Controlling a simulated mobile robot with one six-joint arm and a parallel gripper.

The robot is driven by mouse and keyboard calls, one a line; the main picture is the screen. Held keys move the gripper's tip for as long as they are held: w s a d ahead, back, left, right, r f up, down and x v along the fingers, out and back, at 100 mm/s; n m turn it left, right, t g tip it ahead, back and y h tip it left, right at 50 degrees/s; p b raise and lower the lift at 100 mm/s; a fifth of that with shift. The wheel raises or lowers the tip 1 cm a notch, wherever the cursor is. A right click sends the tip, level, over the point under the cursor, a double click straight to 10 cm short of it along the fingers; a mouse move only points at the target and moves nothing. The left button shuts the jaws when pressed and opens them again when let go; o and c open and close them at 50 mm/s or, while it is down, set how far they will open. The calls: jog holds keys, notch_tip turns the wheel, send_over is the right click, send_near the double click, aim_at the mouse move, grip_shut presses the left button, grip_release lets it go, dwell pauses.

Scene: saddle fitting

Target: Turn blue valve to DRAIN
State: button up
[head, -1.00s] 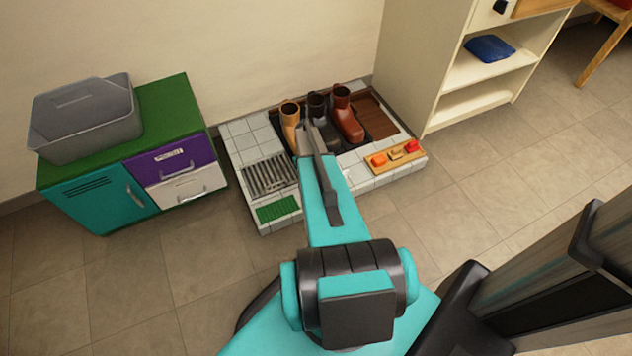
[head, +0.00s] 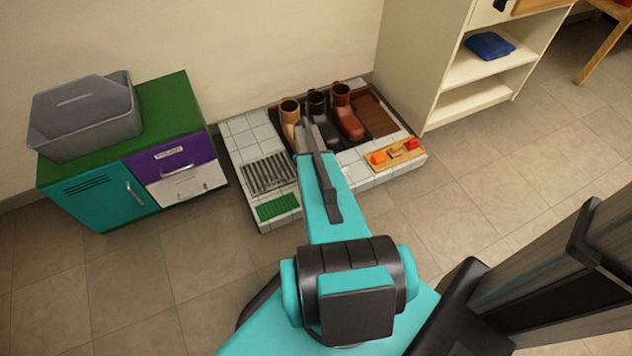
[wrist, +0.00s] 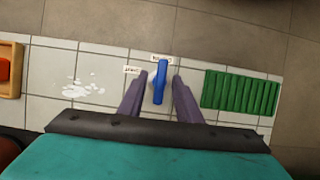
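In the wrist view, the blue valve (wrist: 160,82) is a narrow blue handle on a white tiled surface (wrist: 52,75). Its far end points up toward a small white label (wrist: 162,58). A second white label (wrist: 132,70) lies to the left of it. Both labels look upside down and are too small to read surely. My gripper (wrist: 160,78) is open, with one finger on each side of the blue handle and a narrow gap showing on both sides.
On the tiled platform are a green ribbed mat (wrist: 240,92), a white spill (wrist: 82,87), a metal grate (head: 268,175), several boots (head: 318,115) and a wooden tray (head: 397,154) with coloured pieces. A low cabinet (head: 105,212) stands left, a shelf unit (head: 425,75) right.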

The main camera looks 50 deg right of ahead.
jog(key=p+v, duration=0.2)
jog(key=v, duration=1.1)
jog(key=shift+r, duration=0.35)
jog(key=shift+w, duration=0.1)
jog(key=shift+p, duration=0.3)
jog(key=s+a+r+n+g+p, duration=0.15)
jog(key=a+p, duration=0.35)
jog(key=a, duration=0.7)
jog(key=s+a+r+n+p, duration=0.1)
jog(key=a+r+n+p, duration=0.3)
jog(key=a, duration=0.8)
jog(key=s+a+r+p, duration=0.3)
jog(key=s+a+p, duration=0.1)
jog(key=s+a, duration=0.4)
jog(key=s+a+r+m+h+p, duration=0.1)
jog(key=s+a+r+p, duration=0.2)
jog(key=s+a, duration=0.6)
jog(key=shift+s+h+p, duration=0.3)
jog(key=shift+s+p, duration=0.5)
jog(key=shift+s, duration=0.35)
